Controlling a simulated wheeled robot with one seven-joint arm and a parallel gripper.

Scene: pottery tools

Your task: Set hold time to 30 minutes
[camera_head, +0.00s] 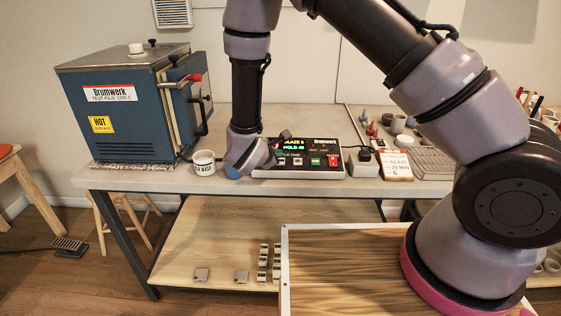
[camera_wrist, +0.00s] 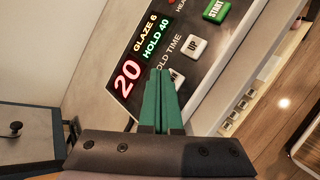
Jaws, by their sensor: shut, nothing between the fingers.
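The control box (camera_head: 300,172) sits on the bench. Its display (camera_wrist: 138,50) reads red 20, yellow GLAZE 6 and green HOLD 40 in the wrist view. Below the HOLD TIME label are a white UP button (camera_wrist: 195,47) and a second white button (camera_wrist: 177,76), partly hidden by my fingers. A green START button (camera_wrist: 216,10) is farther up in that view. My gripper (camera_wrist: 160,73) is shut and empty, its green fingertips over the panel beside the second button. I cannot tell whether they touch it.
A blue kiln (camera_head: 125,110) stands at left, with a white cup (camera_head: 204,163) between it and the box. Free bench top lies behind the box.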

